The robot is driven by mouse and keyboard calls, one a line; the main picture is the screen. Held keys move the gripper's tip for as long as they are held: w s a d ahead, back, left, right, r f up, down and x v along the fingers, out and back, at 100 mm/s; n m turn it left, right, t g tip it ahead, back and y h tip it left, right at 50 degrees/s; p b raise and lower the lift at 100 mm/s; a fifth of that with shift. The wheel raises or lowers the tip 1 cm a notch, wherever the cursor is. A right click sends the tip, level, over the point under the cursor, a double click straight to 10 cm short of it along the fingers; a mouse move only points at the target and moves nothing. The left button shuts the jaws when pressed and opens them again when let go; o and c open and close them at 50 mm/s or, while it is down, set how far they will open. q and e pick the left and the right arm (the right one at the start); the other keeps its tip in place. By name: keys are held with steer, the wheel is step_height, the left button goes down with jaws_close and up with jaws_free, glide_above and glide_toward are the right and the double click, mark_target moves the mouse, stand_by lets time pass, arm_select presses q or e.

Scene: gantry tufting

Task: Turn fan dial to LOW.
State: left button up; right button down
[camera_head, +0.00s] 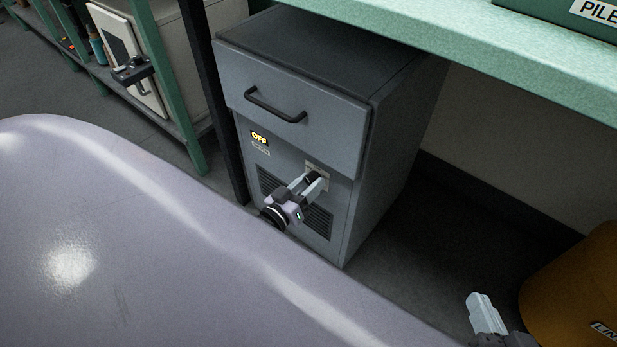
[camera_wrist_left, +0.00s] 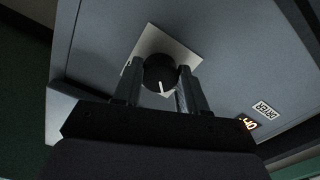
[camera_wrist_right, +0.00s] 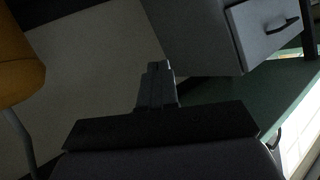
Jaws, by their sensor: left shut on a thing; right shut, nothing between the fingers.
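The fan dial (camera_wrist_left: 160,74) is a round black knob with a white pointer line, on a pale square plate (camera_wrist_left: 184,53) on the front of the grey cabinet (camera_head: 300,144). My left gripper (camera_head: 313,182) reaches the dial, and its fingers are shut on the knob's two sides; the left wrist view shows its fingers (camera_wrist_left: 160,84) too. In the head view the gripper mostly hides the dial. A lit display (camera_head: 259,137) on the cabinet reads OFF. My right gripper (camera_head: 480,305) is shut and empty, low at the right; its closed fingers (camera_wrist_right: 157,82) show in the right wrist view.
The cabinet has a drawer with a black handle (camera_head: 275,107) above the dial and a vent grille (camera_head: 318,222) below. A green tabletop (camera_head: 480,45) overhangs it. An ochre bin (camera_head: 575,285) stands at the right. A green shelf frame (camera_head: 170,90) stands at the left.

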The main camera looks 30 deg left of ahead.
arm_select(q)
steer(key=m+p, duration=0.1)
steer(key=m, duration=0.3)
steer(key=shift+m, duration=2.2)
arm_select(e)
steer(key=shift+s+d+h, duration=0.3)
steer(key=shift+d+h, duration=0.1)
steer(key=shift+d, duration=0.3)
arm_select(q)
steer(key=o, duration=1.1)
steer(key=shift+c, duration=0.2)
